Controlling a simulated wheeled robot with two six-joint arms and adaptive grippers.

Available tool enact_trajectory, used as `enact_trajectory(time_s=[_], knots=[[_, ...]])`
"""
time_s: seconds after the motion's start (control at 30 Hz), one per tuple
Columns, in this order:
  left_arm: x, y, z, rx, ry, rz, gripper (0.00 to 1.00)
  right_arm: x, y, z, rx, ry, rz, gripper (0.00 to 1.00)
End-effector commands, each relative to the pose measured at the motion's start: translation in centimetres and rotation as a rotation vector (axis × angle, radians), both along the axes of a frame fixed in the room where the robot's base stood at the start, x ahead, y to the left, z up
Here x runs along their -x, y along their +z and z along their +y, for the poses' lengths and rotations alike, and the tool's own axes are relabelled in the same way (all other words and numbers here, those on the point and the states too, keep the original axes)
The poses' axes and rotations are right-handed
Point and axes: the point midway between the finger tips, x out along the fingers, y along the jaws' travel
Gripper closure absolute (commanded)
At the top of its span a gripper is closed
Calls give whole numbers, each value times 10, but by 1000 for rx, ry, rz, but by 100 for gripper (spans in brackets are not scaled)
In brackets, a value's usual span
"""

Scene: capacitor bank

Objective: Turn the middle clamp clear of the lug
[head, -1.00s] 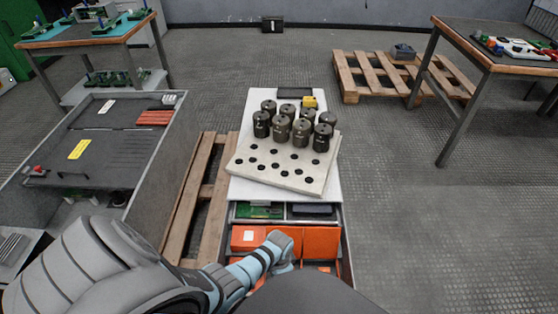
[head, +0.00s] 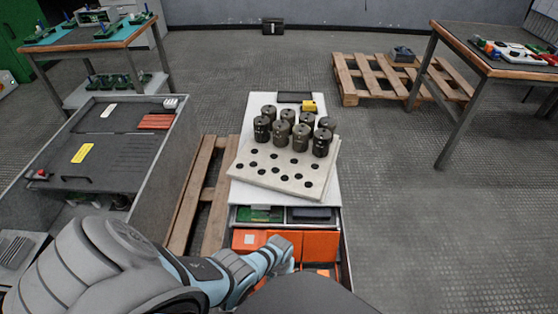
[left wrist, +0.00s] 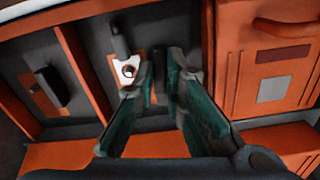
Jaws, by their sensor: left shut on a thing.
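In the left wrist view my left gripper (left wrist: 160,75) has its two green fingers closed close together over the middle bay. They are shut on a small dark piece, which I take to be the middle clamp; it is mostly hidden by the fingers. Just left of the fingertips, a pale lug (left wrist: 127,58) with a round hole shows on a copper-coloured strip, with a dark bar above it. In the head view my left gripper (head: 285,255) reaches into the orange-walled cabinet; the clamps are hidden there. My right gripper is not in view.
Another dark clamp (left wrist: 50,86) lies over a copper piece in the left bay, behind an orange divider (left wrist: 84,72). An orange box (left wrist: 270,60) stands close to the right. A tilted board (head: 290,178) with several dark cylinders sits on the cabinet top.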

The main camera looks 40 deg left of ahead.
Motion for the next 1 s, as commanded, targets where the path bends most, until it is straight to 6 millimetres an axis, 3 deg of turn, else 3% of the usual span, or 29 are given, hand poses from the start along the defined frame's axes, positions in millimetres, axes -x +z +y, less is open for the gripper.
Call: enact_trajectory(time_s=[0.33,0.87,0.9,1.0], knots=[[1,-1,-1,2,156,2,100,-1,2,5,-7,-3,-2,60],[1,-1,-1,2,187,2,100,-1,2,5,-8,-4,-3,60],[1,-1,-1,2,187,2,88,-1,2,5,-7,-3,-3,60],[1,-1,-1,2,186,2,72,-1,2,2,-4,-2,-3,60]])
